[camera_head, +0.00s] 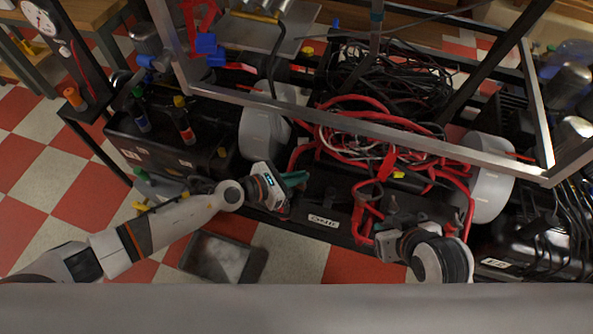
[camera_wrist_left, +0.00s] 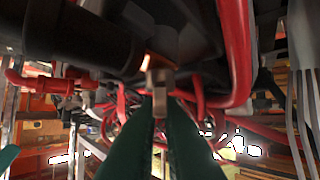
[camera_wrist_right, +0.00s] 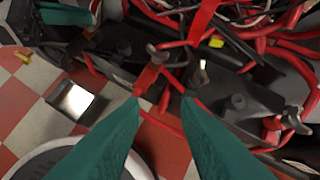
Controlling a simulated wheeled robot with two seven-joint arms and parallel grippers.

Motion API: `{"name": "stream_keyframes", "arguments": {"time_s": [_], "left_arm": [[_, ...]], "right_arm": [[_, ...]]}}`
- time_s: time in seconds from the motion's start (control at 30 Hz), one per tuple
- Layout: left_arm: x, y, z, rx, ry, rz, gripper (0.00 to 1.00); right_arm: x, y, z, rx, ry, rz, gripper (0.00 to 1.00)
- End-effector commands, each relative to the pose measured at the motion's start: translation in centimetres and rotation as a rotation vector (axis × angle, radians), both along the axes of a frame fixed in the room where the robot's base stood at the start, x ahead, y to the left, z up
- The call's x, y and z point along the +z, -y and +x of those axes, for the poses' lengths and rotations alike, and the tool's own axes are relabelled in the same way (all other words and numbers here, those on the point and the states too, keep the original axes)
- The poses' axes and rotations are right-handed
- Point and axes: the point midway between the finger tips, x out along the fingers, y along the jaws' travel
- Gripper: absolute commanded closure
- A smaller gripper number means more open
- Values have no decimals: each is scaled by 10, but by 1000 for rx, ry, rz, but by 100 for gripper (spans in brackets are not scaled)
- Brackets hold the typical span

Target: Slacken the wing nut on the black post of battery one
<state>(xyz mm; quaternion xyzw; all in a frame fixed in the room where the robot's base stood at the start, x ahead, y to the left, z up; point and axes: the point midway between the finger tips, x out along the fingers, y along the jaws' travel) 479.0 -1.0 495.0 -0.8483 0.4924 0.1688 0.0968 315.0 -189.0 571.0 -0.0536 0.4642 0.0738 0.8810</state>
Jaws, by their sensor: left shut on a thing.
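The black battery (camera_head: 340,235) with a white label stands at the centre front of the head view. My left gripper (camera_head: 292,182) is at its left end. In the left wrist view its green fingers (camera_wrist_left: 160,95) are shut on a small metal piece (camera_wrist_left: 158,78), which looks like a wing nut, below dark parts. The post under it is hidden. My right gripper (camera_head: 385,212) is over the battery's right part. In the right wrist view its fingers (camera_wrist_right: 161,100) are apart, with a red cable end (camera_wrist_right: 150,78) showing beyond them. Metal wing nuts (camera_wrist_right: 203,74) show nearby.
Red cables (camera_head: 350,150) and black cables (camera_head: 400,75) crowd the space behind the battery. A metal frame bar (camera_head: 350,128) crosses above. White cylinders (camera_head: 490,178) stand at either side. A grey tray (camera_head: 222,258) lies on the checked floor.

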Motion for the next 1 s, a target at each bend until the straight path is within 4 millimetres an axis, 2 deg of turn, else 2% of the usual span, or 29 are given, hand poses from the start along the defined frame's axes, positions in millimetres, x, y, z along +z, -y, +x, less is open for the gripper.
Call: {"name": "stream_keyframes", "arguments": {"time_s": [0.03, 0.13, 0.3, 0.57, 0.8, 1.0], "left_arm": [[6, 0, 0, 20, 0, -1, 100], [7, 1, 0, 52, 0, -2, 100], [7, 1, 0, 111, 2, -3, 100], [7, 2, -1, 204, 2, -4, 100], [6, 3, -2, 296, 4, -4, 100], [5, 4, -2, 362, 5, -4, 100]], "right_arm": [[-1, 5, -13, -7, -80, -18, 71], [-16, 11, -32, -16, -209, -42, 71], [-55, 14, -40, -19, -317, -61, 71], [-131, 13, -42, -11, -361, -65, 71], [-195, 16, -65, -4, -394, -69, 71], [-229, 19, -88, 1, -415, -73, 71]]}}
